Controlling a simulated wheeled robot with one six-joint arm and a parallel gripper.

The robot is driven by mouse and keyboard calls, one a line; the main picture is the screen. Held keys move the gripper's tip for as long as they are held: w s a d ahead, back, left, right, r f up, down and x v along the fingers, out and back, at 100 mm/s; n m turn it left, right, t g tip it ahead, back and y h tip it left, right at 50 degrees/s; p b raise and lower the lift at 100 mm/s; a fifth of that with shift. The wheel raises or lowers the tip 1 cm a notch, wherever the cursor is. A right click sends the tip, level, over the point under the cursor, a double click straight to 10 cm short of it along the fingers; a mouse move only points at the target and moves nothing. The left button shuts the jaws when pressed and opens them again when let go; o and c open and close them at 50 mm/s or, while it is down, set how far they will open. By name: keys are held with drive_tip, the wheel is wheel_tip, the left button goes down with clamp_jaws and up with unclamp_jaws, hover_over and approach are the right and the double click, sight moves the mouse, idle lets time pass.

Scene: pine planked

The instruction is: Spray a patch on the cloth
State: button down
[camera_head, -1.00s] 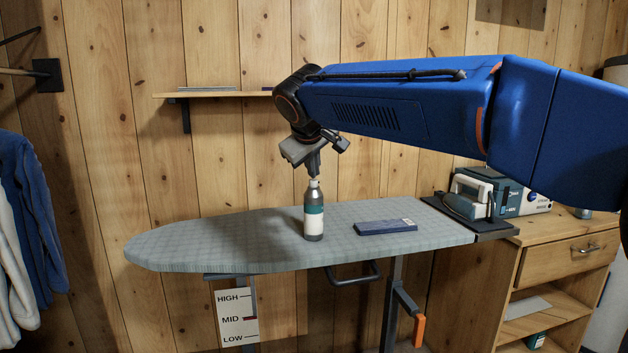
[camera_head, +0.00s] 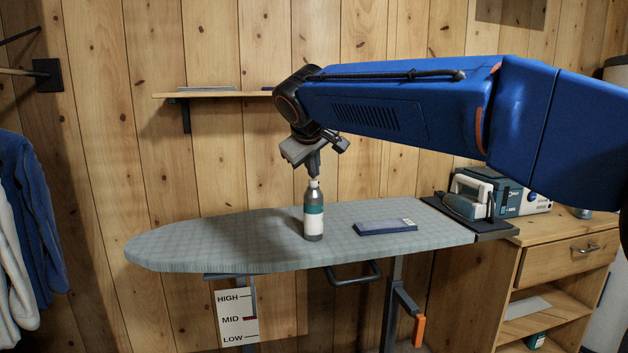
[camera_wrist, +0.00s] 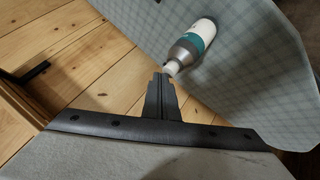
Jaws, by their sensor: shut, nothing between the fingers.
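A bottle (camera_head: 314,212) with a grey shoulder, a teal band, a white label and a white top stands upright on the ironing board (camera_head: 190,246). The bottle's body (camera_wrist: 192,44) is clear of the fingers.
An iron (camera_head: 465,198) rests on a stand at the board's right end, with a box (camera_head: 525,200) behind it. A wooden cabinet (camera_head: 565,262) stands at right. A wall shelf (camera_head: 220,95) is behind my arm. Clothes (camera_head: 30,220) hang at left. The board's left half is bare.

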sight(313, 188)
drive_tip(key=shift+r, duration=3)
idle(0.6)
